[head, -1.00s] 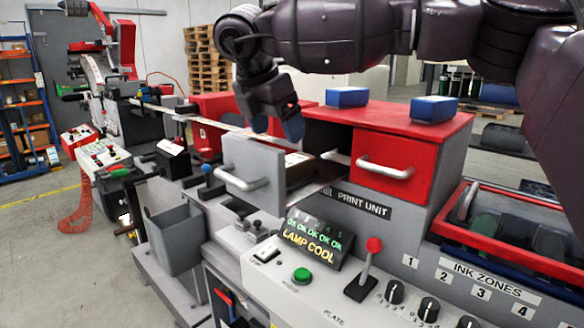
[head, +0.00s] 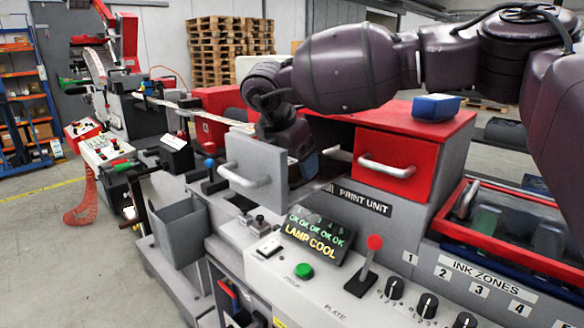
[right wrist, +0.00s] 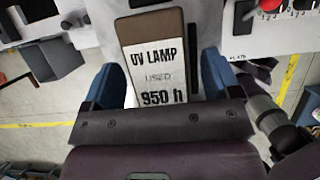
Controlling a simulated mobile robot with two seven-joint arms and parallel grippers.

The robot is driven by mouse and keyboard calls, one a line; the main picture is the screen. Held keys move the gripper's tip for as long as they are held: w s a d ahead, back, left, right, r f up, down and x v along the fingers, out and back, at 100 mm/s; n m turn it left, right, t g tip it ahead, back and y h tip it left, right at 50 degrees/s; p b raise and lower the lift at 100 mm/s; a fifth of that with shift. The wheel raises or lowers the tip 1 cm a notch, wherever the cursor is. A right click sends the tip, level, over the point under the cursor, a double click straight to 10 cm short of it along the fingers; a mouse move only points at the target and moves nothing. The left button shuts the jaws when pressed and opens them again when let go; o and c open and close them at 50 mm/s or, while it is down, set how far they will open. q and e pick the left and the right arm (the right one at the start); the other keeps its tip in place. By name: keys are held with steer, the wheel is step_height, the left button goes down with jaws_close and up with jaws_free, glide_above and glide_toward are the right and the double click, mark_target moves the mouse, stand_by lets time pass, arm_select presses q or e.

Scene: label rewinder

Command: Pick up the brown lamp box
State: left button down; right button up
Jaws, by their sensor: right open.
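The brown lamp box (right wrist: 158,22) carries a white label reading "UV LAMP USED 950 h" and shows in the right wrist view. It lies in the pulled-out grey drawer (head: 250,165); in the head view my right gripper and the drawer front hide nearly all of it. My right gripper (head: 303,168) is down at the drawer opening. In the right wrist view its two blue fingers (right wrist: 157,88) are open, one on each side of the box. I cannot tell whether they touch it. My left gripper is not in view.
A shut red drawer (head: 385,165) with a metal handle is right of the open one. A blue block (head: 436,107) sits on the red cabinet top. The control panel below has a display reading "LAMP COOL" (head: 312,237), a green button and a red-knobbed lever (head: 367,260).

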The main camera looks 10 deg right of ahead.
steer(key=shift+f, duration=0.15)
steer(key=shift+c, duration=0.2)
steer(key=c, duration=1.1)
steer(key=shift+c, duration=0.2)
